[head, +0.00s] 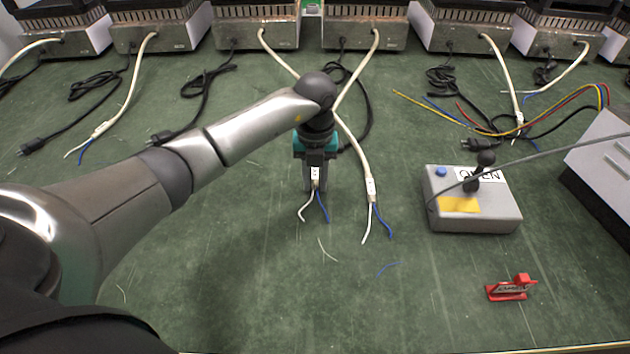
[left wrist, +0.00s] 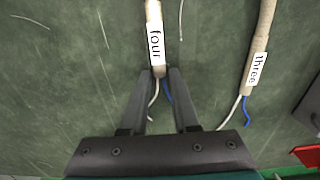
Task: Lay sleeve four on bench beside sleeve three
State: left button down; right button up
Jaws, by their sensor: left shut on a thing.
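Sleeve four (left wrist: 155,45), a pale tube with a white "four" label, is between the fingertips of my left gripper (left wrist: 160,74), which is shut on its lower end. In the head view my left gripper (head: 317,180) points down, and white and blue wire ends come out below it. Whether the sleeve touches the bench (head: 240,250) is hard to tell. Sleeve three (left wrist: 258,68), labelled "three", lies to the right, apart from sleeve four. It also shows in the head view (head: 370,188), with white and blue wires spreading from its end. My right gripper is not in view.
A grey box (head: 475,215) with a blue button and black knob stands to the right. A red tool (head: 510,289) lies nearer the front. Several heater units (head: 258,35) line the back, with cables trailing forward. Loose wire scraps lie on the front bench, otherwise mostly clear.

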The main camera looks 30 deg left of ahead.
aim_at(315, 185)
pick_arm(q)
jog(key=c, duration=1.1)
grip_release()
jog(key=shift+f, duration=0.15)
jog(key=o, duration=0.4)
jog(key=shift+o, duration=0.2)
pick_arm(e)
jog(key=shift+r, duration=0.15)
pick_arm(q)
jog(key=shift+r, duration=0.45)
notch_tip(315, 185, up, 12)
jog(key=p, duration=0.5)
jog(key=shift+f, duration=0.25)
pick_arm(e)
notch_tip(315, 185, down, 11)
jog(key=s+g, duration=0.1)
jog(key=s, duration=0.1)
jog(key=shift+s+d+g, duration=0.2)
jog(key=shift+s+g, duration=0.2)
